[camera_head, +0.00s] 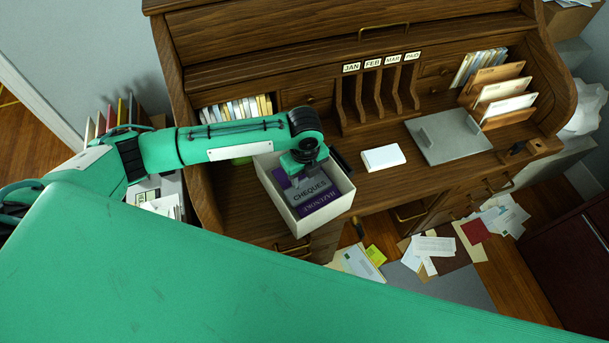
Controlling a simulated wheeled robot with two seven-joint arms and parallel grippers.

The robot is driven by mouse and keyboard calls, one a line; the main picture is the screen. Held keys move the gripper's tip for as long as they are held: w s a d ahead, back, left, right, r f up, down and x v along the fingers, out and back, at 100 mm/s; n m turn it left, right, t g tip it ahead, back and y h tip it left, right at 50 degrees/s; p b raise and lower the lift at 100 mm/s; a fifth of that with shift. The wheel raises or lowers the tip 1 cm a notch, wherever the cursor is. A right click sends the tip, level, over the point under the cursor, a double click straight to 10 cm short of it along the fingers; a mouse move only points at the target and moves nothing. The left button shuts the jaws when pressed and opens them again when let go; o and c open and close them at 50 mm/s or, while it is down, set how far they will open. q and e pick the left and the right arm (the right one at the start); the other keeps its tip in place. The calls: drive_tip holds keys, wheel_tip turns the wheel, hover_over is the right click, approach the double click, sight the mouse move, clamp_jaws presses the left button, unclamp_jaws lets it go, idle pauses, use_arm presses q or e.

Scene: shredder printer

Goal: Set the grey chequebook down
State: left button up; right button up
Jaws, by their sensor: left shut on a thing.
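The grey chequebook (312,194), marked CHEQUES, is inside the open white box (327,214) on the desk's left part. My left gripper (306,177) reaches down into the box from above and is shut on the grey chequebook. A purple book (322,205) marked HAZELNOLE or similar lies in the box by the grey one, and more purple (281,178) shows at the left of the gripper. I cannot tell whether the grey chequebook rests on the purple ones or hangs just above them. The gripper hides part of the box's inside. My right gripper is not in view.
The wooden roll-top desk (375,184) has slots marked JAN, FEB, MAR and PAID. Papers (433,246) litter the floor. My green body fills the foreground.

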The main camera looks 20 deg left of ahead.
sight(308, 186)
use_arm(q)
drive_tip(key=shift+f, duration=0.7)
drive_tip(key=shift+f, duration=0.45)
drive_tip(key=shift+f, duration=0.15)
drive_tip(key=o, duration=1.2)
drive_tip(key=shift+o, duration=0.2)
